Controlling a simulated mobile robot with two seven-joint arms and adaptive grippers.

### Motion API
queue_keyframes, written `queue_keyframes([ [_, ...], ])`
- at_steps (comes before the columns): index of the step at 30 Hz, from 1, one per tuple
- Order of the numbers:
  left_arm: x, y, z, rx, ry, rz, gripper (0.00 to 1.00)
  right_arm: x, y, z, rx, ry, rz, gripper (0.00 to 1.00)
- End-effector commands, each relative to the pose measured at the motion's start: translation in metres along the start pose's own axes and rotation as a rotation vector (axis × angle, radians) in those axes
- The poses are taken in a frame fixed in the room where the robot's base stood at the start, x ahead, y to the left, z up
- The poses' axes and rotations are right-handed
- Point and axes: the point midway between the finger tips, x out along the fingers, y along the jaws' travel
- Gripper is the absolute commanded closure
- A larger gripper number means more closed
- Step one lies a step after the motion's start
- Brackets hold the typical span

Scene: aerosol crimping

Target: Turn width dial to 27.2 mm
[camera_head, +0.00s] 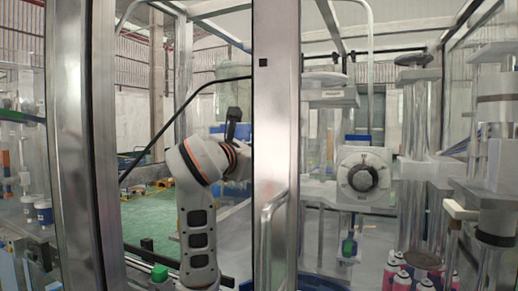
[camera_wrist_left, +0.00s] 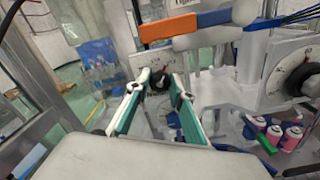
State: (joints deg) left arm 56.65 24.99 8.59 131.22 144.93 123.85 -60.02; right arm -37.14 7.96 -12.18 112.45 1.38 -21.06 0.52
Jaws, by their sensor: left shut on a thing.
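My left gripper (camera_wrist_left: 157,98) has white fingers with green inner pads. In the left wrist view it is shut on a small dark dial knob (camera_wrist_left: 158,79), which sits on a pale plate with scale marks. The scale reading is too small to tell, and the fingers hide part of the knob. A second, larger dial (camera_wrist_left: 297,78) with a dark knob and white face stands to the right, apart from the fingers. In the head view a dial (camera_head: 362,178) shows on a white housing; my left gripper is hidden there behind the metal post. My right gripper is not in view.
The wide metal post (camera_head: 276,120) stands in front of my left arm. An orange and blue bar (camera_wrist_left: 185,27) crosses above the fingers. Several pink-and-white cans (camera_wrist_left: 292,138) stand at lower right in the wrist view. A green-ended lever (camera_wrist_left: 262,140) lies near them.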

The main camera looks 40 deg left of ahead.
Motion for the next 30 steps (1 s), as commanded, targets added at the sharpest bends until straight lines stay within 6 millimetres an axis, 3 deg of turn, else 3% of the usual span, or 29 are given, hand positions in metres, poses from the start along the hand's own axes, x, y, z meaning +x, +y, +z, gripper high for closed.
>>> queue_keyframes([
  [9,0.0000,-0.0001,0.0002,0.134,0.000,0.000,1.00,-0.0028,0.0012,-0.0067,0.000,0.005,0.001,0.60],
  [26,-0.0001,-0.0003,0.0000,0.162,0.000,0.000,1.00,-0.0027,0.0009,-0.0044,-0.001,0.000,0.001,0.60],
  [27,-0.0001,-0.0003,0.0000,0.162,0.000,0.000,0.68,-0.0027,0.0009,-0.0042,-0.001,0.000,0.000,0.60],
  [28,-0.0001,-0.0003,0.0000,0.161,0.000,0.000,0.61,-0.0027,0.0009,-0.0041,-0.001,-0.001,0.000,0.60],
  [30,-0.0001,-0.0003,0.0000,0.161,0.000,0.000,0.61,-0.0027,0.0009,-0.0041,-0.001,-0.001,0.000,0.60],
])
